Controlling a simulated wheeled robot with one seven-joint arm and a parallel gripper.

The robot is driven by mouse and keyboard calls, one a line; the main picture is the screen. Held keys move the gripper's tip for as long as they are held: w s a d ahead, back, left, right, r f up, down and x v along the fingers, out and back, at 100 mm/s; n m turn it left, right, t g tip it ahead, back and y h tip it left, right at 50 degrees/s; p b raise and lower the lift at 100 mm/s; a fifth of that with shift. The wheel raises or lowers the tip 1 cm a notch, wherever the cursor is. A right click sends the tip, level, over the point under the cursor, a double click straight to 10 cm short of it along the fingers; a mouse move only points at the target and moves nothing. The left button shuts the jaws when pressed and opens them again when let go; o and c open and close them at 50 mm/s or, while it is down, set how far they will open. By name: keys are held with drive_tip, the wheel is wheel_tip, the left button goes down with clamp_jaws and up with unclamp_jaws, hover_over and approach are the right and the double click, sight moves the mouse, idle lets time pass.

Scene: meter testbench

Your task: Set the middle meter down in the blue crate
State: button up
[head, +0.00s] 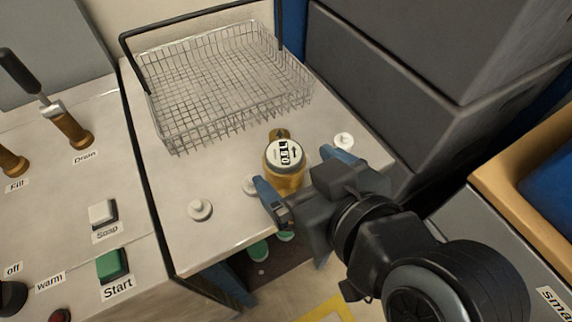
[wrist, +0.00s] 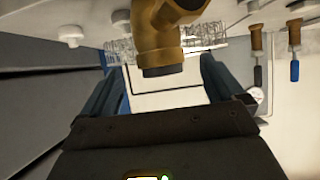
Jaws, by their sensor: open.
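One brass meter (head: 286,172) with a white dial stands upright on the pale bench top, near its front. It is the only meter in view. My gripper (head: 298,170) is open, its blue fingers on either side of the meter's front part. In the wrist view the brass body (wrist: 160,40) shows ahead of and between the spread fingers (wrist: 158,68). I cannot tell whether either finger touches it. A blue surface (head: 550,185) inside a tan rim shows at the right edge; most of it is cut off, and I cannot tell whether it is the blue crate.
A wire basket (head: 225,75) with a black handle stands behind the meter. White knobs (head: 200,209) sit on the bench at left, beside the left finger and at right (head: 343,141). Dark grey boxes (head: 400,90) rise at the right. A control panel (head: 60,190) lies left.

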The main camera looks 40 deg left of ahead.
sight(282, 146)
drive_tip(key=shift+f+x, duration=0.2)
drive_tip(key=shift+x, duration=3.3)
drive_tip(key=shift+d, duration=0.1)
clamp_jaws()
drive_tip(key=shift+r, duration=0.6)
drive_tip(key=r, duration=0.3)
drive_tip(key=shift+d+r, duration=0.2)
drive_tip(key=shift+d, duration=0.1)
drive_tip(key=w+v, duration=0.2)
drive_tip(key=v, duration=1)
drive_tip(key=shift+w+d+r, duration=0.3)
drive_tip(key=shift+d+r, duration=0.1)
drive_tip(key=shift+d, duration=0.2)
